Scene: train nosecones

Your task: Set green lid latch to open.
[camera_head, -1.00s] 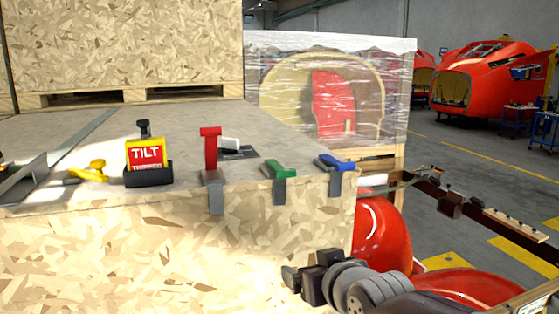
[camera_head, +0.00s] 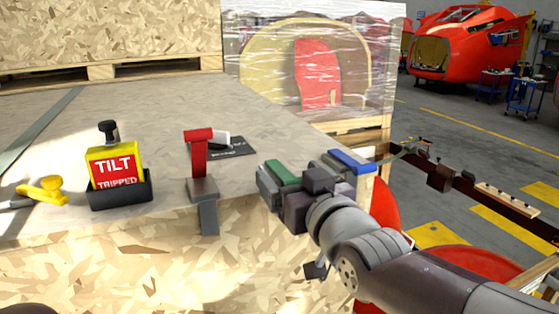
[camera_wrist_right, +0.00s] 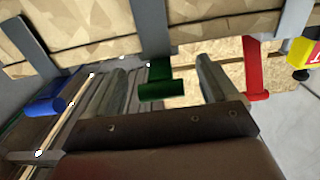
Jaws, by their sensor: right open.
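The green lid latch (camera_head: 283,172) lies folded flat at the top edge of the wooden crate (camera_head: 150,262), its metal strap hidden behind my right gripper in the head view. My right gripper (camera_head: 284,196) is open and empty, just in front of this latch. In the right wrist view the green handle (camera_wrist_right: 160,90) shows between the spread fingers of the right gripper (camera_wrist_right: 162,66), with a gap on each side. Whether anything touches is unclear. My left gripper is not in view.
A red latch (camera_head: 199,155) stands upright to the left; a blue latch (camera_head: 352,161) lies flat to the right, close to my gripper. A yellow TILT indicator (camera_head: 115,168) and a yellow-handled tool (camera_head: 42,190) are on the lid. A dark rail (camera_head: 480,190) runs at the right.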

